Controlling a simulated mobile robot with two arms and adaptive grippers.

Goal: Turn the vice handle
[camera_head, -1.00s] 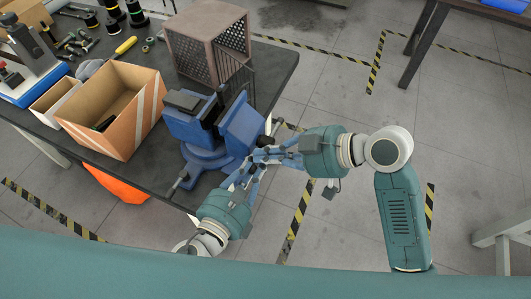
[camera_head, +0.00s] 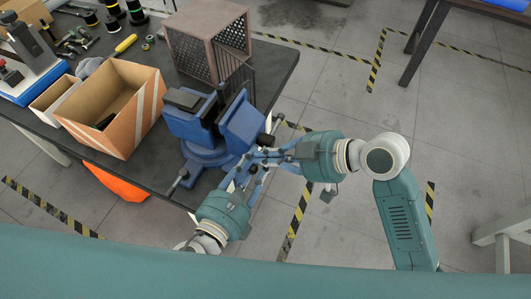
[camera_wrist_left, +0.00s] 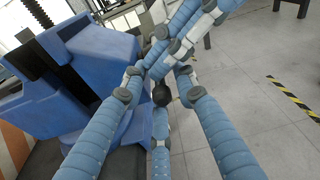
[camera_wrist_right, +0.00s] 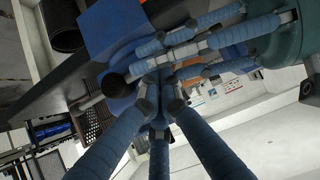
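The blue vice (camera_head: 241,122) is mounted at the bench's near right corner. A dark round knob (camera_head: 265,140), apparently on its handle, shows beside the front jaw. The knob also shows in the left wrist view (camera_wrist_left: 161,94) and the right wrist view (camera_wrist_right: 113,85). My left gripper (camera_head: 249,170) reaches up from below; its fingers are spread around the knob area. My right gripper (camera_head: 258,155) reaches in from the right; its fingertips (camera_wrist_right: 158,92) are close together beside the knob. The two sets of fingers cross, and whether either grips the bar is hidden.
An open cardboard box (camera_head: 128,130) stands left of the vice. A brown mesh crate (camera_head: 190,55) stands behind it. The dark bench (camera_head: 285,65) ends just right of the vice, with open floor (camera_head: 340,90) beyond.

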